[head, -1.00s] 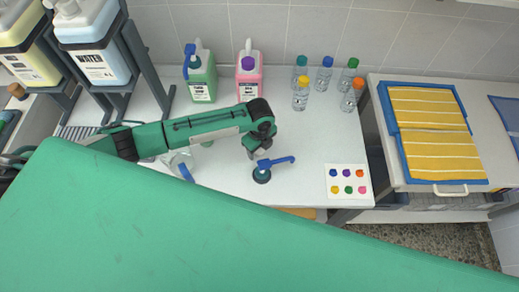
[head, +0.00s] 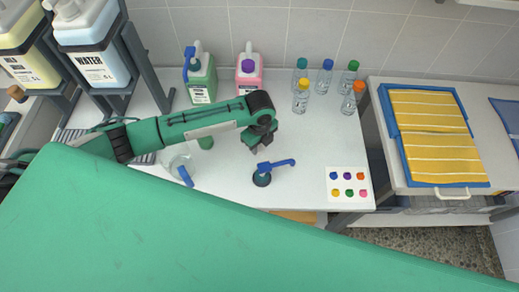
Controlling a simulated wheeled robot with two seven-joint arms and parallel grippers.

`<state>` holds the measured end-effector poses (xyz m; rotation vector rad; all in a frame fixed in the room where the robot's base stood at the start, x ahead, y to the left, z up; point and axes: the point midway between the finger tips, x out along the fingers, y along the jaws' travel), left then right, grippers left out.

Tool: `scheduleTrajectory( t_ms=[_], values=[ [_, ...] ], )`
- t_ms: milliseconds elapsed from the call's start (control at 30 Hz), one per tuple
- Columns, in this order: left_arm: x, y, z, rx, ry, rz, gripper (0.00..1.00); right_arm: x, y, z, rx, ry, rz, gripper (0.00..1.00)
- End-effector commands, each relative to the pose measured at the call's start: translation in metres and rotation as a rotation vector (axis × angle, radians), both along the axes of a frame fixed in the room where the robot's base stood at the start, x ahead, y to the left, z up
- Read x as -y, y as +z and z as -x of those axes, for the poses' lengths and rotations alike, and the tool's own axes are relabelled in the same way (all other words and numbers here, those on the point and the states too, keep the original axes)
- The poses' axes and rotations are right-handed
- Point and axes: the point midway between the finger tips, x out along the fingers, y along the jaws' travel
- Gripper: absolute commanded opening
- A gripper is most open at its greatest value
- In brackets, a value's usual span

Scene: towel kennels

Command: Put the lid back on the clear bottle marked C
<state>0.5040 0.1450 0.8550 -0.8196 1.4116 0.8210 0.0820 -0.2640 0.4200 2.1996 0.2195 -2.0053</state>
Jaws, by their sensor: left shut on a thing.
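Several small clear bottles stand at the back right of the white table, with teal (head: 302,62), blue (head: 327,63), green (head: 353,65), yellow (head: 303,82) and orange (head: 359,86) lids. I cannot read a C on any of them. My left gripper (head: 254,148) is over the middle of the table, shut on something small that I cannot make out. It is left of and nearer than the bottles. A flat green round piece (head: 206,143) lies by my left arm. My right gripper is not in view.
A dark round piece with a blue spout (head: 263,178) stands near my left gripper. A clear vessel (head: 178,160) with a blue handle is to the left. Green (head: 201,88) and pink (head: 249,88) jugs stand behind. A dotted card (head: 348,181) lies right. Mid-right table is clear.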

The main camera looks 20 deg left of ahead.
Motion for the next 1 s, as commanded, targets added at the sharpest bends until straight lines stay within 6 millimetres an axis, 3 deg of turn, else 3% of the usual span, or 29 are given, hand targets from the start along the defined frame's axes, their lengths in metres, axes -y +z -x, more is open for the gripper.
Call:
scheduleTrajectory(
  t_ms=[300,500,700,1000],
  values=[
    [0.000,0.095,-0.002,0.007,-0.001,0.002,0.12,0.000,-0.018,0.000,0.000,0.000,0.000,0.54],
    [0.000,0.137,-0.001,0.005,-0.001,0.002,0.12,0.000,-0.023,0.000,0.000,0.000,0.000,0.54],
    [0.000,0.156,-0.001,0.002,0.001,0.000,0.12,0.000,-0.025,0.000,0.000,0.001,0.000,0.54],
    [0.000,0.159,-0.001,0.001,0.001,0.000,0.12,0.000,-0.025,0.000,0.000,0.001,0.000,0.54]
  ],
)
